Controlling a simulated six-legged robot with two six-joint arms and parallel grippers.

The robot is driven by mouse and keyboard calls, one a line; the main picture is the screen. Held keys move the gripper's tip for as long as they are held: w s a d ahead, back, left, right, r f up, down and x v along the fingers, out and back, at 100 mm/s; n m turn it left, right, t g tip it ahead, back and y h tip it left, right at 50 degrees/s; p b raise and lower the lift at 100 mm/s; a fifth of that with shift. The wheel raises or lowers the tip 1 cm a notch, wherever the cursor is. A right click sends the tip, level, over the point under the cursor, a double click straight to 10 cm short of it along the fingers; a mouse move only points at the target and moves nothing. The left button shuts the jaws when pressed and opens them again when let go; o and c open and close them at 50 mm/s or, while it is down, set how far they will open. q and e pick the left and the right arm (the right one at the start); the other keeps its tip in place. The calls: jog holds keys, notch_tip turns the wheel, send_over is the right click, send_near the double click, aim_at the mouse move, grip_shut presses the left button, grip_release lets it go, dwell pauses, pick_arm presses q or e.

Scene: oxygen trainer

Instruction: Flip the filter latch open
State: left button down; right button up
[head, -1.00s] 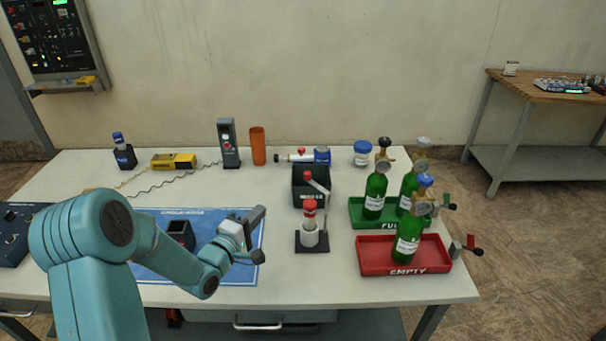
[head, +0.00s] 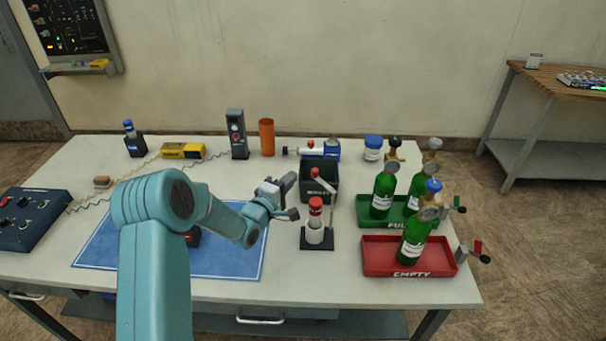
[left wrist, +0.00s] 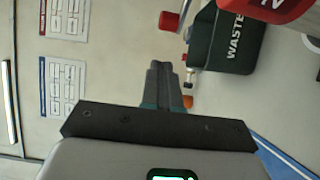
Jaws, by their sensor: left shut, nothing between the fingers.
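The filter unit (head: 315,236) is a white cylinder with a red cap on a dark square base, near the table's middle. Its grey latch lever (head: 326,187) rises behind it and ends in a red knob (head: 314,172). In the left wrist view the red knob (left wrist: 169,21) is just above my fingertips, and part of the red cap (left wrist: 275,8) fills the top right corner. My left gripper (head: 292,214) is shut and empty, left of the filter unit and apart from it. Its shut fingers (left wrist: 160,68) also show in the left wrist view. My right gripper is out of view.
A dark waste bin (head: 306,186) stands just behind the filter unit. Green cylinders stand in a green tray (head: 368,220) and a red tray (head: 378,267) to the right. A blue mat (head: 230,262) lies under my left arm. The front table edge is clear.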

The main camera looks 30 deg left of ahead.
aim_at(312, 170)
pick_arm(q)
jog(key=shift+w+d+m+h+b, duration=0.55)
jog(key=shift+w+h, duration=0.2)
jog(key=shift+w, duration=0.45)
jog(key=shift+w+d+m+h+b, duration=0.45)
jog(key=shift+w+h+b, duration=0.3)
jog(key=shift+w, duration=0.45)
jog(key=shift+w+d+m+h+b, duration=0.55)
jog(key=shift+w+h, duration=0.25)
jog(key=shift+w, duration=0.4)
